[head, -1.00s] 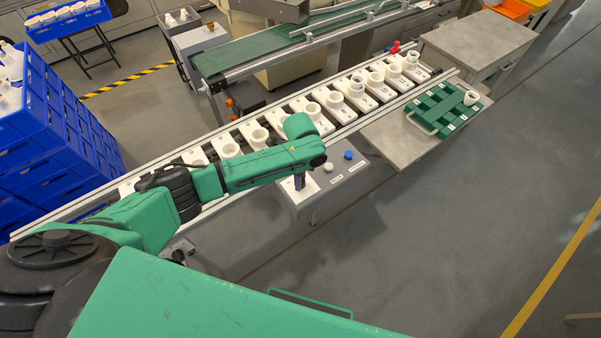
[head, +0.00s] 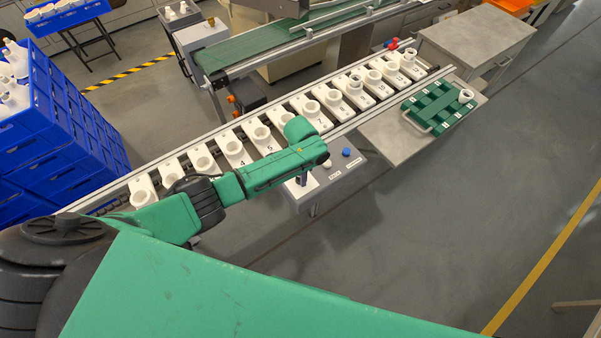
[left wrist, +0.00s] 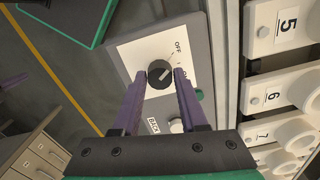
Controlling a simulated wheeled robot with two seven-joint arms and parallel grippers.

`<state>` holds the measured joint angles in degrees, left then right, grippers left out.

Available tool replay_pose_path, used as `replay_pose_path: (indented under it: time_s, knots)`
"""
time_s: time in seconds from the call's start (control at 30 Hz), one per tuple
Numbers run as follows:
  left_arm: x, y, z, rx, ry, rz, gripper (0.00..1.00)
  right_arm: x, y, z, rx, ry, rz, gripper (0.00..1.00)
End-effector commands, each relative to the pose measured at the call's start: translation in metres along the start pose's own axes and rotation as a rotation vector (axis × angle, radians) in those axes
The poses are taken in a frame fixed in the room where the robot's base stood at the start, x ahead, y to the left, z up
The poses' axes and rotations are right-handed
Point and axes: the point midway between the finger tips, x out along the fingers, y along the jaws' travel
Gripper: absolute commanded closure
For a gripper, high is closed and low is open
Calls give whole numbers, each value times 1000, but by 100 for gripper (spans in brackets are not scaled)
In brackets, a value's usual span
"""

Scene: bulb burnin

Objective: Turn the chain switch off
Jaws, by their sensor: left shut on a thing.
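The chain switch is a round black knob (left wrist: 160,75) with a pale pointer line, on a white plate (left wrist: 140,51) marked OFF and, partly covered, ON. The pointer slants to the upper right in the left wrist view; I cannot tell exactly which mark it meets. My left gripper (left wrist: 160,76) is shut on the knob, one purple finger on each side. In the head view the left gripper (head: 302,181) points down at the grey control box (head: 340,173), and my forearm hides the knob. My right gripper is not in view.
A blue button (head: 347,152) sits on the box. Behind it runs the chain line of white numbered holders (head: 235,150) with sockets. A green tray (head: 418,121) lies on a table at right. Blue crates (head: 60,150) stand at left. The floor right of the box is clear.

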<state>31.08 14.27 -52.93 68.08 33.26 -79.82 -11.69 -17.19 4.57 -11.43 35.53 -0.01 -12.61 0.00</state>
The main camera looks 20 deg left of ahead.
Motion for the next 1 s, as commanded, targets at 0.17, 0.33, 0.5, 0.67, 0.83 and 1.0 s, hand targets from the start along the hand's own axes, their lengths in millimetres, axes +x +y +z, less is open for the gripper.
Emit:
replay_pose_path:
  time_s: [0.17, 0.33, 0.5, 0.67, 0.83, 1.0]
  knots:
    - [-2, -2, -1, -19, 3, -4, 100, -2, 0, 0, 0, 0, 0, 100]
    - [-2, -2, -1, -21, 3, -4, 100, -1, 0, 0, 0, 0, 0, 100]
    - [-2, -2, -1, -21, 4, -4, 100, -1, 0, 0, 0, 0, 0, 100]
    - [-2, -1, -1, -20, 3, -3, 28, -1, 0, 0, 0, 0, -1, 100]
    - [-1, -1, 0, -19, 2, -2, 28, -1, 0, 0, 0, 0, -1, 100]
    - [-9, -1, -1, -19, 2, -1, 28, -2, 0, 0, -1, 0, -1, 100]
